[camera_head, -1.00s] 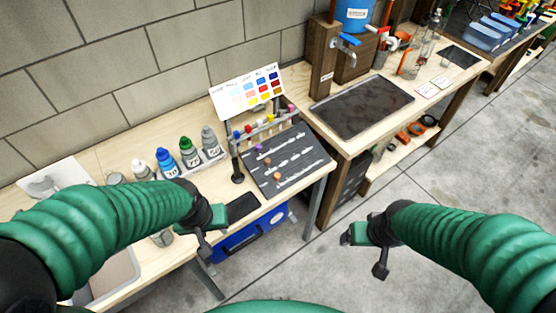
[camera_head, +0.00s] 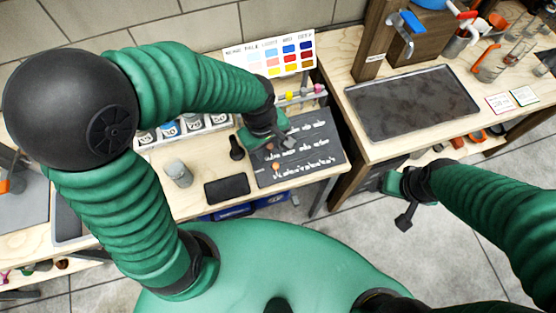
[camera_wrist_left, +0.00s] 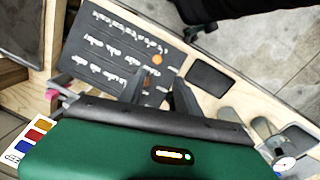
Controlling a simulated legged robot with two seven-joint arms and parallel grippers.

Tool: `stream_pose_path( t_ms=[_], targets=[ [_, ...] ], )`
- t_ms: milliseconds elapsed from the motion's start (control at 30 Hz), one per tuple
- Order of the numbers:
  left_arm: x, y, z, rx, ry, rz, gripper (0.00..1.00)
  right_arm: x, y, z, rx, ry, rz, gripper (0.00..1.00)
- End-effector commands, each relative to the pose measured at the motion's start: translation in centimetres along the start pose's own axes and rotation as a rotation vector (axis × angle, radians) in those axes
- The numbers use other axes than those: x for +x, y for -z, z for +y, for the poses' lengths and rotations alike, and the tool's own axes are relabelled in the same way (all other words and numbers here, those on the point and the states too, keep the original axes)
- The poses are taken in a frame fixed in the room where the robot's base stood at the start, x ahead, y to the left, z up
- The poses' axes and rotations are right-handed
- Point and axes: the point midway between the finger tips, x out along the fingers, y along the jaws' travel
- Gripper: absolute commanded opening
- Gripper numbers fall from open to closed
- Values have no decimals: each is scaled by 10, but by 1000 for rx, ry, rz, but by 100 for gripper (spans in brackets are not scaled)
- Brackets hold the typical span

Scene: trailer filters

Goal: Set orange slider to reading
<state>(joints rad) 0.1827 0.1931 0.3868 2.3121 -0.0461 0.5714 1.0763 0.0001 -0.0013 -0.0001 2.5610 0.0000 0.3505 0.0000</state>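The dark slider board (camera_head: 325,150) lies on the wooden bench, with rows of white lettering that I cannot read clearly. The orange slider (camera_head: 275,166) is a small round knob at the left end of the front row; it also shows in the left wrist view (camera_wrist_left: 157,60). My left gripper (camera_head: 287,145) is over the left part of the board, behind the orange slider in the head view. In the left wrist view its two dark fingers (camera_wrist_left: 160,88) are apart with nothing held, and the orange knob shows just beyond them. My right gripper (camera_head: 405,215) hangs over the floor, away from the board.
A second bench with a dark tray (camera_head: 412,102) is at right.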

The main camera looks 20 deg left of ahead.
Motion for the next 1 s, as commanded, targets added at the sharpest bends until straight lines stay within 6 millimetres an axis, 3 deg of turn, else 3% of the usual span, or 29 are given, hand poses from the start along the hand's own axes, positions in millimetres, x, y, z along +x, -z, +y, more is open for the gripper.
stream_pose_path(
  t_ms=[33, 200, 433, 600, 867, 1000],
  targets=[
    [19, -1, 0, 3, 6, -7, 39, 6, -1, 0, 0, 0, 0, 78],
    [65, -3, 4, 4, 8, -5, 39, 16, -3, 0, -1, 0, 0, 78],
    [114, -4, 4, 5, 7, -1, 39, 26, -6, 0, 0, 0, 0, 78],
    [129, -2, 4, 3, 3, 1, 39, 28, -6, 0, 0, 0, 0, 78],
    [130, -1, 4, 3, 3, 0, 39, 27, -6, 0, 0, 0, 0, 78],
    [130, -2, 4, 3, 3, 1, 21, 27, -6, 0, 0, 0, 0, 78]
  ],
)
